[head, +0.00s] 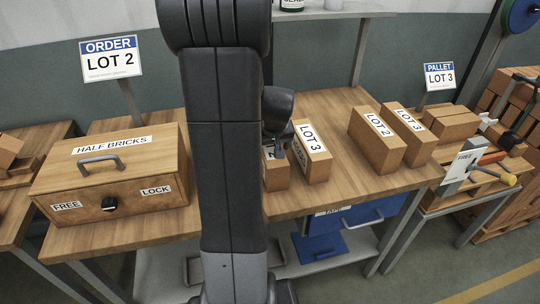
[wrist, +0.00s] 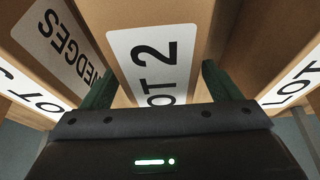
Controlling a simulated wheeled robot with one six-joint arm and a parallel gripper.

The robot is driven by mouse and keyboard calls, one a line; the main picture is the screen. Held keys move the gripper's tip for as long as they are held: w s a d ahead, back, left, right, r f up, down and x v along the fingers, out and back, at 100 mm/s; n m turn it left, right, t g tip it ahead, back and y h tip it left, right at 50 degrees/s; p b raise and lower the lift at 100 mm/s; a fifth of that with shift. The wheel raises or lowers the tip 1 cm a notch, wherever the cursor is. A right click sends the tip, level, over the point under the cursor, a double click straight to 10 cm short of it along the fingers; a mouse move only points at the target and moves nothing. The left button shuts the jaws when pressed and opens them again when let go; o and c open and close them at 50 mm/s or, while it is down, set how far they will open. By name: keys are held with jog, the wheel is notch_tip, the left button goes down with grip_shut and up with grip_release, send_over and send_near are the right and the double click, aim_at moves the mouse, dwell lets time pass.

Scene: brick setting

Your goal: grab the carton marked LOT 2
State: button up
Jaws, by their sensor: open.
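In the wrist view a brown carton with a white LOT 2 label (wrist: 148,50) lies between the two green fingers of my gripper (wrist: 158,78). The fingers are apart, one on each side of it; contact cannot be told. In the head view my gripper (head: 280,147) is low over a carton (head: 276,178) on the wooden bench, its label mostly hidden by my arm. Another carton marked LOT 2 (head: 371,147) stands farther right on the bench, away from my gripper. The order sign (head: 111,62) at the left also reads LOT 2.
A LOT 3 carton (head: 313,157) stands close right of my gripper; another LOT 3 carton (head: 414,132) is farther right. The wrist view shows a WEDGES label (wrist: 68,45) close by. A HALF BRICKS box (head: 112,178) is at the left. The bench front is clear.

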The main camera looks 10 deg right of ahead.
jog(key=shift+w+f, duration=0.25)
jog(key=shift+f, duration=0.35)
jog(key=shift+c, duration=0.2)
jog(key=shift+r, duration=0.1)
jog(key=c, duration=1.7)
